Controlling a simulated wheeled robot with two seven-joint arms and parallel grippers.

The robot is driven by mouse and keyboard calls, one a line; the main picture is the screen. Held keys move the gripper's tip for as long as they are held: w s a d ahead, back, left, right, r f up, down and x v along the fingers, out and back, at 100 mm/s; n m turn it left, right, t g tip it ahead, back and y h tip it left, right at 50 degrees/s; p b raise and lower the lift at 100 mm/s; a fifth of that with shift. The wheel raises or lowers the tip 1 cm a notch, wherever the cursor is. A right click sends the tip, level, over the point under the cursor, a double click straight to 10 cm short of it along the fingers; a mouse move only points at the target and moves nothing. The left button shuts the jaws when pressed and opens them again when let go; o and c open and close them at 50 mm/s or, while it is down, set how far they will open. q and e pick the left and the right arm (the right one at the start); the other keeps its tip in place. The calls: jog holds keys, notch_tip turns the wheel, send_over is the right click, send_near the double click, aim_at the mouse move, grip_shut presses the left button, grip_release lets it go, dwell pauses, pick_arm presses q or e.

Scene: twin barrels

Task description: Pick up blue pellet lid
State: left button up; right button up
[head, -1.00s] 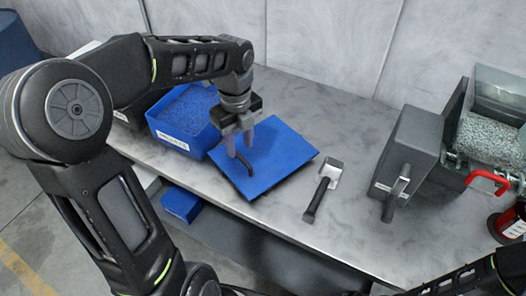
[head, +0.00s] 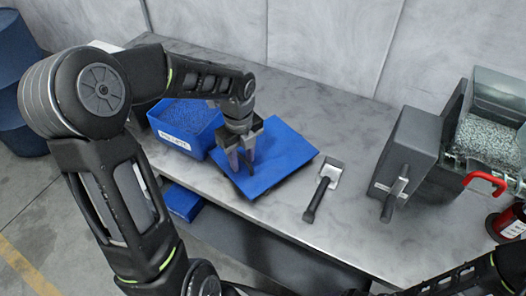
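The blue pellet lid (head: 289,150) is a flat blue square lying at an angle on the grey bench, right of the blue pellet bin (head: 186,123). My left gripper (head: 243,163) points down over the lid's left part, fingers low at its black handle. A gap shows between the fingers, so it looks open. The handle is mostly hidden by the fingers, and I cannot tell whether they touch it. The lid lies on the bench. My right gripper is not in view; only part of that arm shows at the lower right.
A scoop with a black handle (head: 319,196) lies right of the lid. Further right stand a grey box with a handle (head: 409,160) and a clear bin of grey pellets (head: 487,138) with a red handle (head: 485,179). Bare bench (head: 330,115) lies behind the lid.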

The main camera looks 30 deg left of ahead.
pick_arm(q)
jog(key=shift+c, duration=0.4)
grip_shut()
dwell(1.3)
